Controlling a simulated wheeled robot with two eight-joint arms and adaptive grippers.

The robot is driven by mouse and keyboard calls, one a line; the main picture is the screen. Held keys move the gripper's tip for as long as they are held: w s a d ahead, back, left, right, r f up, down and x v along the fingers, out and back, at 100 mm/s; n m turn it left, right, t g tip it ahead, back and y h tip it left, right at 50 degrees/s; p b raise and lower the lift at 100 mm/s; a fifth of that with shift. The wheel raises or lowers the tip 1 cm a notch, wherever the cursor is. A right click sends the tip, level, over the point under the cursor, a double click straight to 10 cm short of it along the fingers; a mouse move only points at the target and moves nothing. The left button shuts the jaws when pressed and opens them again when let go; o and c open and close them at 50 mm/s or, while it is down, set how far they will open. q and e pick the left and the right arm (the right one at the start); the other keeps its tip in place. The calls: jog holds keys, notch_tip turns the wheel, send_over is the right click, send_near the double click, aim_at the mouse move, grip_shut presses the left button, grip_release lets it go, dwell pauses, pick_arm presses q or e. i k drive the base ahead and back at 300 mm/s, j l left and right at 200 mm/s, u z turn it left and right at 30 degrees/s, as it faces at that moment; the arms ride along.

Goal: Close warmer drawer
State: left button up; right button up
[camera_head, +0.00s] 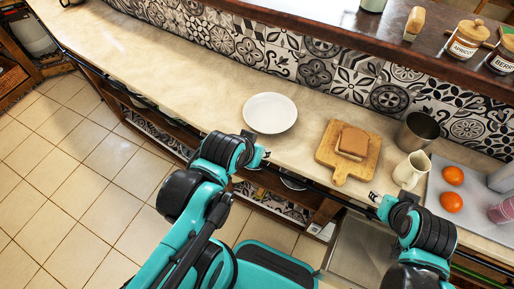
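A grey metal drawer (360,252), which looks like the warmer drawer, sticks out from under the counter at the lower right. Its inside shows from above, and its lower right part is hidden behind my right arm. My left gripper (264,156) is at the counter's front edge, left of the drawer and apart from it. My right gripper (374,198) is at the counter edge above the back of the drawer. I cannot tell whether it touches anything. Both grippers are small in view, and their finger opening is unclear.
The counter (190,80) holds a white plate (270,113), a wooden board (342,166) with brown slices, a metal cup (417,131), a cream jug (410,170) and a grey tray (438,188) with oranges. Tiled floor (75,185) is free at the left.

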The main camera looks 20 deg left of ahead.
aim_at(357, 256)
jog(key=j+z, duration=0.1)
jog(key=z, duration=0.3)
jog(key=k+z, duration=0.1)
jog(key=z, duration=0.3)
jog(key=j+z, duration=0.1)
jog(key=z, duration=0.35)
jog(key=k+z, duration=0.1)
jog(key=z, duration=0.3)
jog(key=k+z, duration=0.1)
jog(key=z, duration=0.3)
jog(key=j+z, duration=0.2)
jog(key=z, duration=0.25)
jog(key=k+j+z, duration=0.15)
jog(key=z, duration=0.35)
